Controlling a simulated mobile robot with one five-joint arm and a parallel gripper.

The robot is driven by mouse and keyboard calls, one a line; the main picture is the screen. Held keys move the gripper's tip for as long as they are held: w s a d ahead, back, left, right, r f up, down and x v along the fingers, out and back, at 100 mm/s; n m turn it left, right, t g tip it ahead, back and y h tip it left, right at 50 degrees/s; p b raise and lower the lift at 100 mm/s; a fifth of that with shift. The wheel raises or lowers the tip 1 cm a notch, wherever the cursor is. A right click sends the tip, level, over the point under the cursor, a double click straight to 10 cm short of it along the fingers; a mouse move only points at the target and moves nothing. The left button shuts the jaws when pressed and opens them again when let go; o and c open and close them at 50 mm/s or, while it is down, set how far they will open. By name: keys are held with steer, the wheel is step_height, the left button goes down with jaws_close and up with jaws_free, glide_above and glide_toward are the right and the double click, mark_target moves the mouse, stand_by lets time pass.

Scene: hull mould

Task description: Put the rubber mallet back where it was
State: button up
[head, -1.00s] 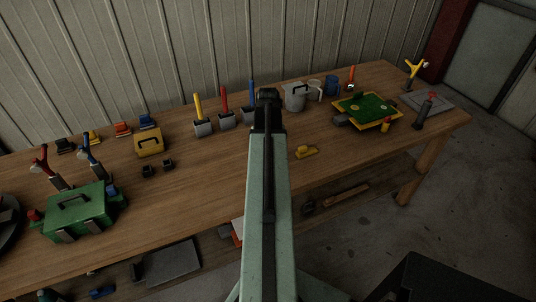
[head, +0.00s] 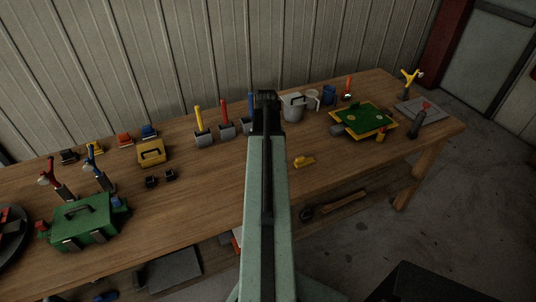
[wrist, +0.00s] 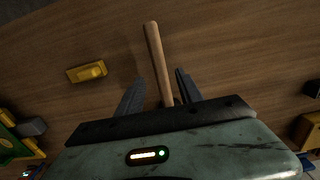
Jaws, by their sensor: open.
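In the wrist view a plain wooden handle (wrist: 158,60), which looks like the mallet's, lies on the wooden bench top. Its lower part runs between the two fingers of my open gripper (wrist: 160,90), with a gap on each side. Its other end and any mallet head are hidden behind the gripper body. In the head view my gripper (head: 267,98) is over the middle of the bench, and my arm hides the handle there.
A yellow block (wrist: 88,72) lies beside the handle. A green board (head: 364,119), a grey pot (head: 293,108) and a green toolbox (head: 85,222) stand on the bench (head: 220,175). A wooden-handled tool (head: 340,204) lies on the lower shelf.

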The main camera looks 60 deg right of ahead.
step_height(320, 180, up, 7)
steer(key=p, duration=0.5)
steer(key=w+a+n, duration=0.2)
steer(key=w+a, duration=0.7)
steer(key=a, duration=0.3)
steer(key=w+a+n, duration=0.2)
steer(key=w+a, duration=0.8)
steer(key=a, duration=0.2)
steer(key=w+a+n, duration=0.1)
steer(key=w+a, duration=0.1)
steer(key=a, duration=1.2)
steer(key=w+a+n, duration=0.1)
steer(key=a+n, duration=0.1)
steer(key=a, duration=1.3)
steer(key=shift+w+a, duration=0.15)
steer(key=shift+w, duration=0.2)
steer(key=shift+r, duration=0.1)
